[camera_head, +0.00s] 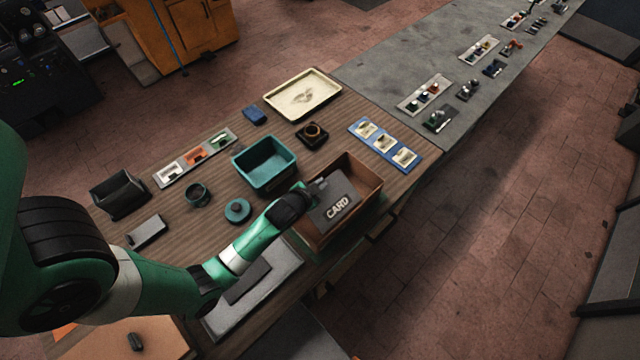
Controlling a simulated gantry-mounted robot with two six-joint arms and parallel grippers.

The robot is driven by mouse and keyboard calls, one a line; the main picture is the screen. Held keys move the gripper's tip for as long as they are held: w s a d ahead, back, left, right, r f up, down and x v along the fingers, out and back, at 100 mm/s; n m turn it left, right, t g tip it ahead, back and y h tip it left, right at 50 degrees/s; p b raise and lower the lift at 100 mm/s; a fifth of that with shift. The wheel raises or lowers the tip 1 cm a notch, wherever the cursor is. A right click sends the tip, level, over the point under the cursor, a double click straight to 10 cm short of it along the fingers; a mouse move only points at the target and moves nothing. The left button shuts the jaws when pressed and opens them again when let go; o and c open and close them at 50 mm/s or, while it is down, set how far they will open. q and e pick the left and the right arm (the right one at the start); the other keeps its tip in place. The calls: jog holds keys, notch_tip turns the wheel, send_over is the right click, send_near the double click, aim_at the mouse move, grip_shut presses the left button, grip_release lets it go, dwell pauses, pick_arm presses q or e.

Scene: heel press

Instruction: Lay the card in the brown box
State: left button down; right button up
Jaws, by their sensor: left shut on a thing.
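The card (337,208) is a dark grey plate with the word CARD in pale letters. My left gripper (311,194) is shut on its upper left edge. The card is tilted and shows over the open top of the brown box (367,176), covering much of its inside. I cannot tell whether the card touches the box's walls or floor. The brown box stands at the table's right front edge. My left arm reaches in from the left, and its hand hides the box's left rim. My right gripper is not in view.
A teal bin (262,164) stands just left of the brown box. A blue tray with pale pieces (385,143) lies behind it. A dark block with a ring (312,134), a cream tray (302,93) and a teal round lid (237,211) are also on the table.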

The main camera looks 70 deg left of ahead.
pick_arm(q)
jog(key=shift+f, duration=0.2)
jog(key=c, duration=1.3)
grip_release()
jog(key=shift+o, duration=0.2)
jog(key=shift+r, duration=0.15)
jog(key=shift+s+d+r, duration=0.1)
jog(key=shift+r, duration=0.15)
jog(key=p+v, duration=0.2)
jog(key=v, duration=0.9)
jog(key=shift+s+d, duration=0.2)
jog(key=shift+r, duration=0.15)
